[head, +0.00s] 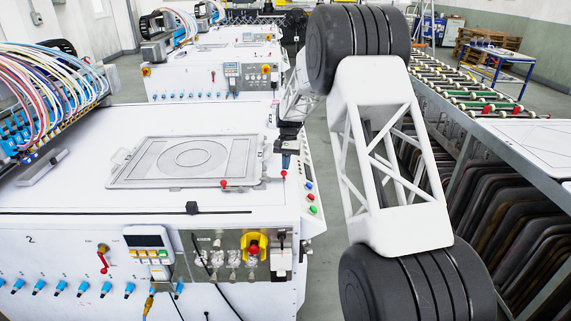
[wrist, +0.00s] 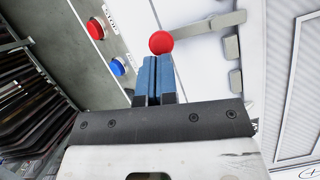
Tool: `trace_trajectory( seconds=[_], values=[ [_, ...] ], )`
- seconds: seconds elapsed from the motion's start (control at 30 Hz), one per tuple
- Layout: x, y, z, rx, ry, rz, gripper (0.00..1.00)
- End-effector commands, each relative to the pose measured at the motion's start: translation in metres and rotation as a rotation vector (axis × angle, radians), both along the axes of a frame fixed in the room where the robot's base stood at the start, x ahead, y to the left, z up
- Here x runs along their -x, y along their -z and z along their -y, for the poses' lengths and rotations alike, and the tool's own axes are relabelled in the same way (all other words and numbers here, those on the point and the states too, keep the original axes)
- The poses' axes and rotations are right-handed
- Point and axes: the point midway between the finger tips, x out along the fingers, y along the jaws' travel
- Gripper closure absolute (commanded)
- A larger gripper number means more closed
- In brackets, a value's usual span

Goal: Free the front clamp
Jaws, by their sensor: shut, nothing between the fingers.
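A flat grey framed plate (head: 187,158) lies on the white machine top in the head view. One red knob (head: 223,184) is at its front edge and another red knob (head: 284,173) is to its right. I cannot tell from the head view which belongs to the front clamp. My gripper (head: 287,161) is above the right-hand knob. In the wrist view a red ball knob (wrist: 161,42) on a grey lever (wrist: 205,25) shows just beyond the fingertips. My gripper (wrist: 155,60), with blue fingers, is shut and empty. Whether it touches the knob is unclear.
A side panel with buttons, among them a red one (wrist: 96,28) and a blue one (wrist: 117,67), lies left of the fingers in the wrist view. A bundle of coloured hoses (head: 50,85) stands left of the plate. A roller conveyor (head: 480,90) runs along the right.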

Motion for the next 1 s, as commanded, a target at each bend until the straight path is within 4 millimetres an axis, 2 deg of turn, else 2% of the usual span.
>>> trace_trajectory(
  seconds=[0.27,0.57,1.0],
  values=[
    [0.014,0.001,0.003,0.000,0.185,-0.001,1.00],
    [0.035,0.001,0.001,0.000,0.470,-0.001,1.00],
    [0.062,0.001,-0.011,0.001,0.889,-0.002,1.00]
  ],
)
